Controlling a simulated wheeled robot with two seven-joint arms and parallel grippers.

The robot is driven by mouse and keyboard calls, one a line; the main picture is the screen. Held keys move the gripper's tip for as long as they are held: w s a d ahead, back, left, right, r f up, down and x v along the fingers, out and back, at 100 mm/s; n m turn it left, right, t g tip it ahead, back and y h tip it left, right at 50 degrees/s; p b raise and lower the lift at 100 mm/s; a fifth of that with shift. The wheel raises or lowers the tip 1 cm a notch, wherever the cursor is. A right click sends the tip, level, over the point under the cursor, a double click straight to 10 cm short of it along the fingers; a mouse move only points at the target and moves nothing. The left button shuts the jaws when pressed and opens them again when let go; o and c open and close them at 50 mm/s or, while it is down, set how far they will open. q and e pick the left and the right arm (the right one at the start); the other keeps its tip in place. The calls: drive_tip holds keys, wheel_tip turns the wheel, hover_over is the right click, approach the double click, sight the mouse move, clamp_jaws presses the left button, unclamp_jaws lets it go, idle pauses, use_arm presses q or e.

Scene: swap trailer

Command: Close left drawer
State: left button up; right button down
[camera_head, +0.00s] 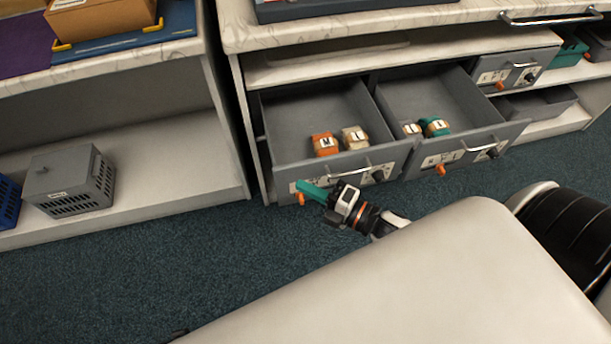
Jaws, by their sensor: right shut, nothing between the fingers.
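The left drawer (288,174) is a grey drawer pulled out of the white cabinet, and its inside shows. An orange item (325,144) and a beige item (355,138) lie in it. Its front has a metal handle, a dark knob and an orange knob (301,199) low at the left. My right gripper (303,186), with teal fingers, is shut and empty in front of the left part of the drawer front. I cannot tell whether the fingertips touch it. My left gripper is not in view.
Another grey drawer (503,131) is also open just to the right, with several small items inside. A smaller drawer (500,73) sits above it. A grey basket (72,181) stands on the low shelf at left. The blue-green carpet (200,250) before the cabinets is clear.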

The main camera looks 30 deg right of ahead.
sight(290, 169)
drive_tip(key=shift+w+d, duration=0.2)
drive_tip(key=shift+w, duration=0.4)
drive_tip(key=shift+w+d, duration=0.15)
drive_tip(key=shift+w, duration=0.4)
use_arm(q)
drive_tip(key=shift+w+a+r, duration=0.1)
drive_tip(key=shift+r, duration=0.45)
use_arm(e)
drive_tip(key=shift+w+d, duration=0.1)
drive_tip(key=shift+w, duration=0.25)
drive_tip(key=shift+w, duration=0.1)
